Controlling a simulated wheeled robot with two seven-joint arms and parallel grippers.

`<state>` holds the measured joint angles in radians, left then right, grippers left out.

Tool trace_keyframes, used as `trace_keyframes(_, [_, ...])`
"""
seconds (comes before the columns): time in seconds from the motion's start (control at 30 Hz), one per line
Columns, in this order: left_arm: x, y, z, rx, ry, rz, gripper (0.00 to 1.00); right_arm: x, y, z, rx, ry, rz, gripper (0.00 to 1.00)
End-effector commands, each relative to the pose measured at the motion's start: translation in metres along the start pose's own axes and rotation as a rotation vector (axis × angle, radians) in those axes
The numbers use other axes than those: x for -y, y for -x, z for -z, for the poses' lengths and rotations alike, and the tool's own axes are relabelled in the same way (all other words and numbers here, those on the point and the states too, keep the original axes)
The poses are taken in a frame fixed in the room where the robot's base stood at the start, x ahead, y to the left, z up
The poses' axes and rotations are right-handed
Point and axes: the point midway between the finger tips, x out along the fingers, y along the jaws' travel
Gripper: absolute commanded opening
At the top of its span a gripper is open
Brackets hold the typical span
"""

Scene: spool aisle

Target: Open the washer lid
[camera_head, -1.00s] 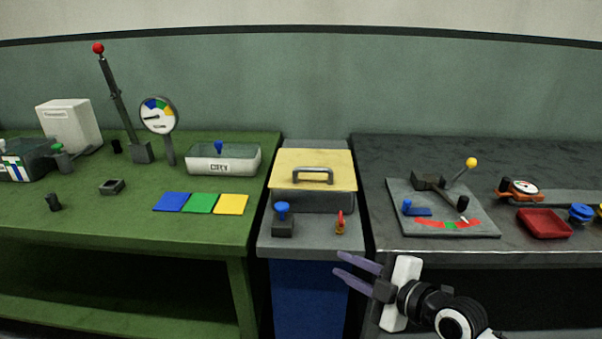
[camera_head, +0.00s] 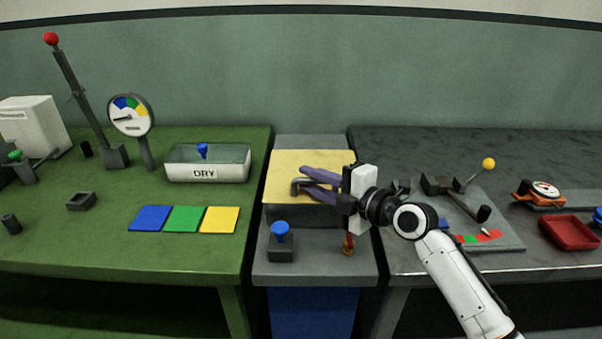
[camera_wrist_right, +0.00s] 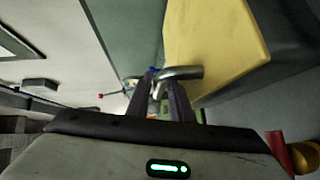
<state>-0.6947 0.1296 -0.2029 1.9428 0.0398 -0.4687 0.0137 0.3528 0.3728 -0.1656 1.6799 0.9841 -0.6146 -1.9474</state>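The washer lid (camera_head: 282,165) is a flat yellow panel, closed on the dark grey washer body (camera_head: 290,214) in the middle. Its grey bar handle (camera_head: 296,184) is partly hidden behind my right gripper. My right gripper (camera_head: 304,181) is over the lid at the handle, with its two purple fingers apart. In the right wrist view the yellow lid (camera_wrist_right: 215,45) fills the upper right, and the bent handle (camera_wrist_right: 184,73) reaches between the open fingers (camera_wrist_right: 159,78). I cannot tell whether they touch it. My left gripper is not in view.
A blue knob (camera_head: 281,234) and a small red lever on a brass base (camera_head: 348,246) stand before the washer. A DRY tray (camera_head: 208,173) is on the left green bench. A lever panel (camera_head: 505,220) and red tray (camera_head: 568,233) are on the right bench.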

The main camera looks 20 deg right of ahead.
Motion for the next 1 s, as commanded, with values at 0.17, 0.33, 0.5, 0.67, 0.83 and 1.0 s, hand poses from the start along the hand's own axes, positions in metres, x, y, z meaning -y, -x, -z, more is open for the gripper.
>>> trace_keyframes(0.17, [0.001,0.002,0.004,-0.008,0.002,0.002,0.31,-0.001,-0.024,0.001,-0.001,-0.002,0.0,0.2])
trace_keyframes(0.33, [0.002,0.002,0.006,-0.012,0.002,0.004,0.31,0.0,-0.033,0.001,-0.001,0.0,0.001,0.2])
trace_keyframes(0.5, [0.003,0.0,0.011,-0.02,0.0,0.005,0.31,0.001,-0.033,0.001,-0.001,0.001,0.001,0.2])
trace_keyframes(0.67, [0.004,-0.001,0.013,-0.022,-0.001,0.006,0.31,0.001,-0.033,0.001,-0.001,0.001,0.001,0.06])
trace_keyframes(0.83, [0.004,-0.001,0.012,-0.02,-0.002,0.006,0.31,0.001,-0.033,0.001,-0.001,0.001,0.001,0.0])
trace_keyframes(1.0, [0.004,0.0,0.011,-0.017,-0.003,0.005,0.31,-0.001,-0.034,0.001,-0.002,-0.001,0.004,0.0])
